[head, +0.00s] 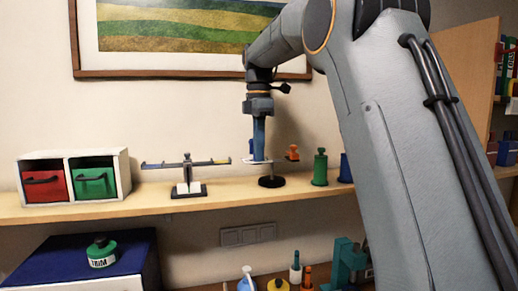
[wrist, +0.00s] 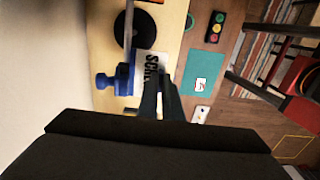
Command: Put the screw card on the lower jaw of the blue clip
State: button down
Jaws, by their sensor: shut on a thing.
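The white screw card (wrist: 155,66), with dark lettering partly hidden by my fingers, is held in my gripper (wrist: 161,84). In the head view my gripper (head: 259,154) points down above the shelf, and the card (head: 256,161) shows as a thin, roughly level white strip at its tips. The blue clip (wrist: 117,81) is just left of the card in the wrist view, and their edges meet or overlap there. In the head view the clip (head: 251,146) is mostly hidden behind my gripper. I cannot tell whether the card rests on its lower jaw.
A black round base (head: 271,182) stands on the shelf (head: 230,197) below. An orange clip (head: 292,153) and a green weight-like piece (head: 320,168) are to the right. A small balance (head: 187,175) and a drawer box (head: 124,173) are to the left.

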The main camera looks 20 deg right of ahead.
jog(key=shift+f, duration=0.15)
jog(key=c, duration=1.9)
grip_release()
jog(key=shift+c, duration=0.2)
notch_tip(320, 180, up, 12)
jog(key=b, duration=0.2)
